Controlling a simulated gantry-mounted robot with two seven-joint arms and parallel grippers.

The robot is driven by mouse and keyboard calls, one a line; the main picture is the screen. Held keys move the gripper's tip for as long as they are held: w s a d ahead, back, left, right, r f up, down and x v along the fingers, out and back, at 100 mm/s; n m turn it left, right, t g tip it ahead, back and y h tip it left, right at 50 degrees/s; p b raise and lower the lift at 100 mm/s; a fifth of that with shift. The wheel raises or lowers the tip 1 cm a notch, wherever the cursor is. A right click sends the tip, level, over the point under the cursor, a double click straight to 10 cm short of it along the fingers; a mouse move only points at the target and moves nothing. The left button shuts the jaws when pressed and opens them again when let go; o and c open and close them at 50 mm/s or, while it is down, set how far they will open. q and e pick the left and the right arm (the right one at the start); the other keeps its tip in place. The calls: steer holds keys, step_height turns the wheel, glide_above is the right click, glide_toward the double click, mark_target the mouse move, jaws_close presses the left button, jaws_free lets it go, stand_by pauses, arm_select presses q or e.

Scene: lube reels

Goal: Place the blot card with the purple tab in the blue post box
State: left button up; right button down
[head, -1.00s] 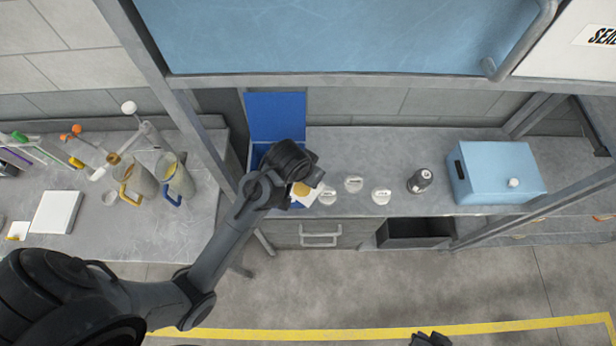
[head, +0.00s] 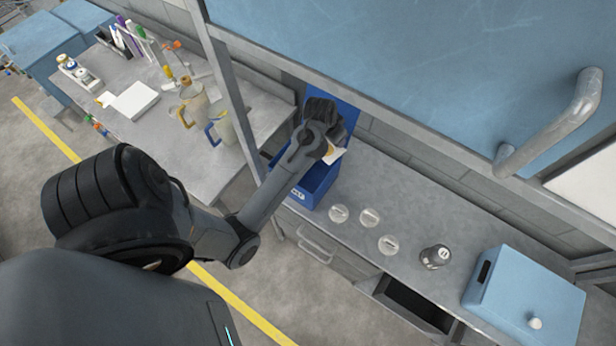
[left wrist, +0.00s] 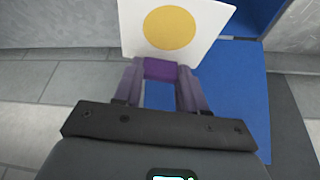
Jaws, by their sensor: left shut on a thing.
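My left gripper (left wrist: 160,85) is shut on the purple tab (left wrist: 160,69) of a white blot card (left wrist: 205,18) with a round yellow-brown blot. In the head view the card (head: 335,152) shows just past my left gripper (head: 328,146), above the blue post box (head: 316,187). The box is open-topped, with its blue lid raised behind and a white label on its front. In the left wrist view the blue of the box (left wrist: 256,14) lies beyond and below the card. The card appears held above the opening, not resting in it. My right gripper is not in view.
Several clear round dishes (head: 369,217) and a dark jar (head: 435,257) stand on the bench right of the box. A light blue case (head: 525,297) is farther right. A metal post (head: 236,100) stands left of the box. A blue cabinet (head: 400,70) hangs above.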

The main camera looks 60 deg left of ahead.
arm_select(q)
steer(key=s+a+f+n, duration=0.2)
steer(key=s+a+f, duration=0.25)
steer(key=a, duration=0.35)
steer(key=shift+y, duration=0.4)
steer(key=shift+s+a+f+b, duration=0.1)
steer(key=shift+f+b, duration=0.1)
steer(key=shift+f, duration=2.65)
steer(key=shift+w+a+f+b, duration=0.1)
steer(key=shift+f+b, duration=0.1)
steer(key=shift+f, duration=2.65)
steer(key=shift+s+a+f+b, duration=0.1)
steer(key=shift+f+b, duration=0.1)
steer(key=shift+f, duration=2.65)
steer(key=shift+f+b, duration=0.4)
steer(key=shift+f, duration=0.2)
steer(key=o, duration=1.1)
steer(key=shift+r, duration=0.1)
